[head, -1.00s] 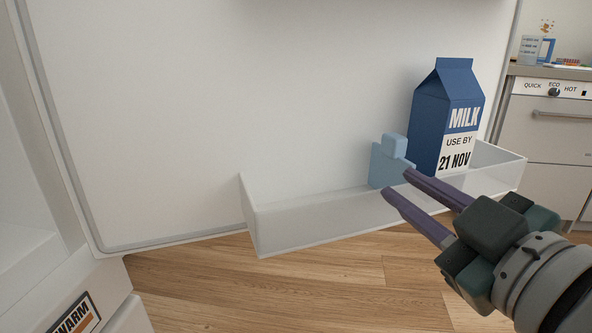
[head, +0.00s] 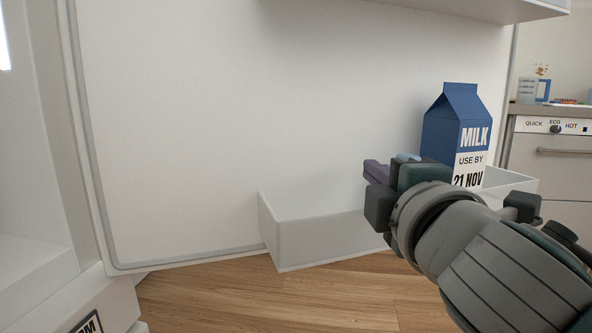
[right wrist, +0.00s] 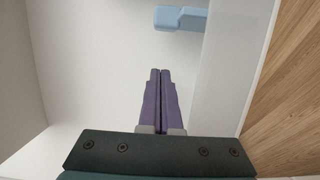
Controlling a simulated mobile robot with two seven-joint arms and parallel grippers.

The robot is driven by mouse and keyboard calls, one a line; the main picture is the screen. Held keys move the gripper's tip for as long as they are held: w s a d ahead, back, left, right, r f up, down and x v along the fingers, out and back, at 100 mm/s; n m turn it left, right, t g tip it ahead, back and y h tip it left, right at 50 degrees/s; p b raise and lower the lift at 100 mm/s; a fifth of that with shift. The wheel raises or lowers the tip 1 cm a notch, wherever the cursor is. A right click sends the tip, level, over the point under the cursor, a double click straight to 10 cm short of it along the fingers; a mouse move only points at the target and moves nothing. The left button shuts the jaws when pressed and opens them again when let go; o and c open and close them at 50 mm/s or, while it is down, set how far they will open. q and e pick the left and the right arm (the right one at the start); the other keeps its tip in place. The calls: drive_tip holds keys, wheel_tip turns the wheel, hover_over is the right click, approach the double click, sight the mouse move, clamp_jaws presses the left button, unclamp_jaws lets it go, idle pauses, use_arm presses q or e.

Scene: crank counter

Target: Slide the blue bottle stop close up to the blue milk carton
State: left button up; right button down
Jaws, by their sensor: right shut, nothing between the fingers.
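The blue milk carton (head: 456,125) stands upright at the right end of the white door shelf (head: 318,238). The light blue bottle stop (head: 408,157) is mostly hidden behind my right gripper in the head view; only a sliver of its top shows, to the left of the carton. In the right wrist view the stop (right wrist: 181,18) is at the top, ahead of the fingertips and apart from them. My right gripper (head: 372,168) is at the shelf, left of the stop, with its purple fingers together and empty (right wrist: 161,71). My left gripper is not in view.
The door panel (head: 250,110) rises behind the shelf, and another shelf (head: 480,8) overhangs at the top right. The left part of the lower shelf is empty. A counter with an appliance (head: 555,150) stands at the far right.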

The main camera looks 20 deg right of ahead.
drive_tip(key=d, duration=0.4)
drive_tip(key=shift+s, duration=0.25)
drive_tip(key=shift+d, duration=0.25)
drive_tip(key=d+p, duration=0.1)
drive_tip(key=d, duration=0.2)
drive_tip(key=shift+s+d, duration=0.1)
drive_tip(key=shift+d, duration=0.3)
drive_tip(key=shift+a, duration=0.15)
